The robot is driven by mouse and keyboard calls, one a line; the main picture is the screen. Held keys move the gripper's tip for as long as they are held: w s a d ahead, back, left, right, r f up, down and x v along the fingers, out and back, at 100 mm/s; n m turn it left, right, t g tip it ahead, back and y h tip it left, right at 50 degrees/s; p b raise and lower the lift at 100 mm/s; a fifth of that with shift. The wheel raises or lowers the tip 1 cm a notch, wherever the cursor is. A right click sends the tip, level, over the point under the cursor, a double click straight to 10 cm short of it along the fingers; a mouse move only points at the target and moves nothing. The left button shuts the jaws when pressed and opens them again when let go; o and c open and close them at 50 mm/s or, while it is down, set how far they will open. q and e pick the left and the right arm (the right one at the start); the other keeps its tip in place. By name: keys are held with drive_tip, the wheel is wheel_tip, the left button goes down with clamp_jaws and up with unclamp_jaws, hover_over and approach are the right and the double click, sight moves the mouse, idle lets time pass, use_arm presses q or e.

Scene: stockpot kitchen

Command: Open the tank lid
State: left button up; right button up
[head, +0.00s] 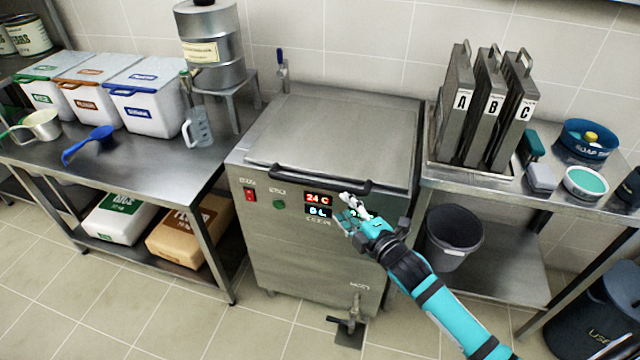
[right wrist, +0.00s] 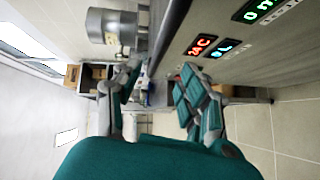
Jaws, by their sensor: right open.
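The steel tank (head: 310,250) stands in the middle of the head view. Its flat lid (head: 340,140) lies shut on top, with a black bar handle (head: 310,182) along the front edge. My right gripper (head: 352,212) is in front of the tank's front face, just below the right end of the handle, by the red and blue displays. In the right wrist view, my right gripper (right wrist: 158,82) has its fingers spread, with nothing held between them. Whether a finger touches the handle or the tank front is hard to tell. My left gripper is not in view.
A steel bench (head: 150,160) with white bins stands left of the tank. A right bench (head: 470,182) carries plates marked A, B and C in a tray. A grey bucket (head: 455,240) stands below it. A drain tap (head: 352,315) sticks out low on the tank front.

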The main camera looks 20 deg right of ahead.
sight(326, 188)
drive_tip(key=x, duration=1.1)
drive_tip(key=shift+w, duration=0.25)
drive_tip(key=shift+c, duration=0.4)
clamp_jaws()
